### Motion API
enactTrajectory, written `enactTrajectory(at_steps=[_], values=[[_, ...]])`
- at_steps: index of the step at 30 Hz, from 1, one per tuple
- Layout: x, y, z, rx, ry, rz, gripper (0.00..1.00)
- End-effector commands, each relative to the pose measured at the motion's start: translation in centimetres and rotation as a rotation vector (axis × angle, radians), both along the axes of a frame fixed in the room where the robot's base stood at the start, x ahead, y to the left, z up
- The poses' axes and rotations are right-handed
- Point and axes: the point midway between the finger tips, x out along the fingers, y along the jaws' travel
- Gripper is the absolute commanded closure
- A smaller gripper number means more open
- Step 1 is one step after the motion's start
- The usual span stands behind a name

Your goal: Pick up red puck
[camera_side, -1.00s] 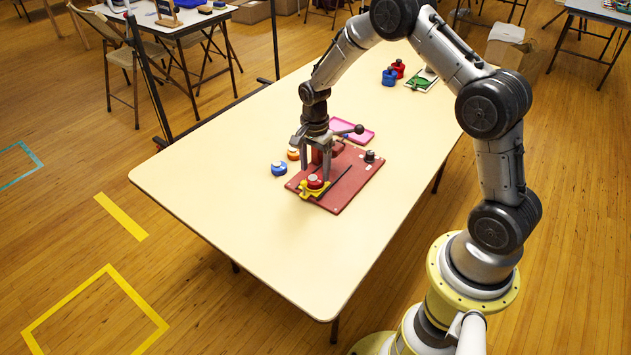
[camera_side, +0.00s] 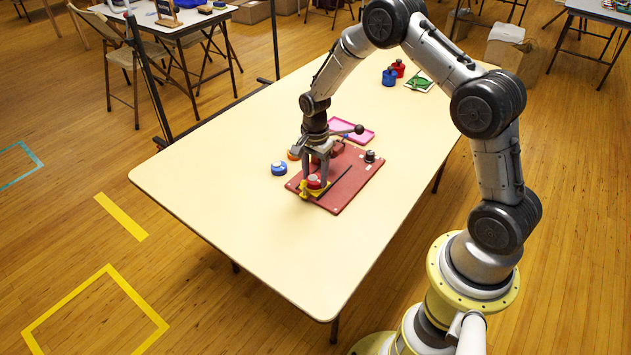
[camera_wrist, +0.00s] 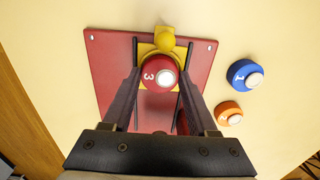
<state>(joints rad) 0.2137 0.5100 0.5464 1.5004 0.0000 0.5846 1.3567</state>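The red puck (camera_wrist: 157,73) has a white top spot and a number 3. It sits in the yellow holder (camera_wrist: 165,41) on the red board (camera_wrist: 103,50). In the side view the puck (camera_side: 314,182) shows at the front of the board (camera_side: 345,192), partly behind a finger. My gripper (camera_wrist: 158,82) points down over it, fingers apart on either side of the puck. Whether the fingers touch it cannot be told; a gap seems to show in the wrist view. In the side view my gripper (camera_side: 316,178) is low over the board.
A blue puck (camera_wrist: 244,75) and an orange puck (camera_wrist: 228,114) lie right of the board in the wrist view. A lever with a ball knob (camera_side: 358,129) stands behind my gripper, near a pink tray (camera_side: 362,136). The table's (camera_side: 270,240) near side is clear.

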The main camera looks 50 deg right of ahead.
Motion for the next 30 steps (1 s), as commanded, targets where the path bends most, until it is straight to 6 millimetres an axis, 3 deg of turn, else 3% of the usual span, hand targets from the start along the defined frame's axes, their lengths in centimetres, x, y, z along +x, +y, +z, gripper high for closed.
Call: enactTrajectory(at_steps=[1, 5, 30], values=[[0.0, 0.0, 0.0, 0.000, 0.000, 0.000, 0.61], [0.0, 0.0, 0.0, 0.000, 0.000, 0.000, 0.84], [0.0, 0.0, 5.6, 0.000, -0.001, 0.000, 0.85]])
